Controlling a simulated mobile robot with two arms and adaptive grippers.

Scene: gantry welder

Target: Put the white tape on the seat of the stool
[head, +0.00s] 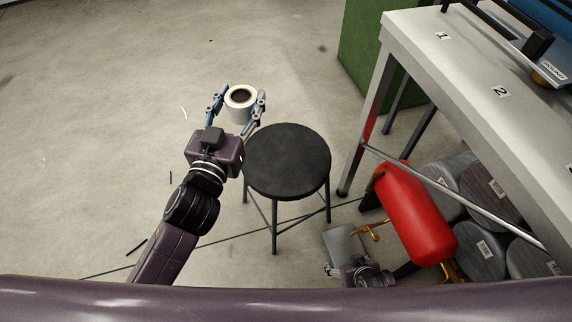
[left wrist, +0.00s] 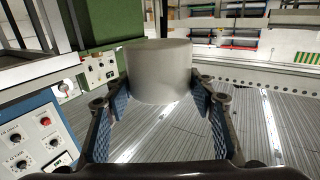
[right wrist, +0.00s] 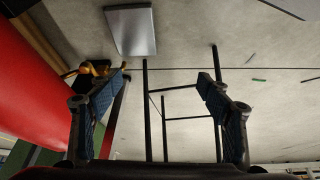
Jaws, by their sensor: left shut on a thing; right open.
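The white tape (head: 240,116) is a white roll with a dark core opening. My left gripper (head: 238,102) is shut on it, with a finger on each side. In the left wrist view the tape (left wrist: 159,72) sits between the fingertips (left wrist: 160,95). The stool has a round black seat (head: 287,162) on dark legs, and the seat is bare. The held tape is beyond and to the left of the seat in the head view. My right gripper (right wrist: 157,88) is open and empty, low near the stool legs (right wrist: 180,116).
A red cylinder (head: 413,212) lies right of the stool, beside grey drums (head: 480,250) under a pale table (head: 470,75). A green cabinet (head: 365,45) stands behind. A grey box-like object (head: 345,243) is near my right gripper. The floor at left is mostly clear.

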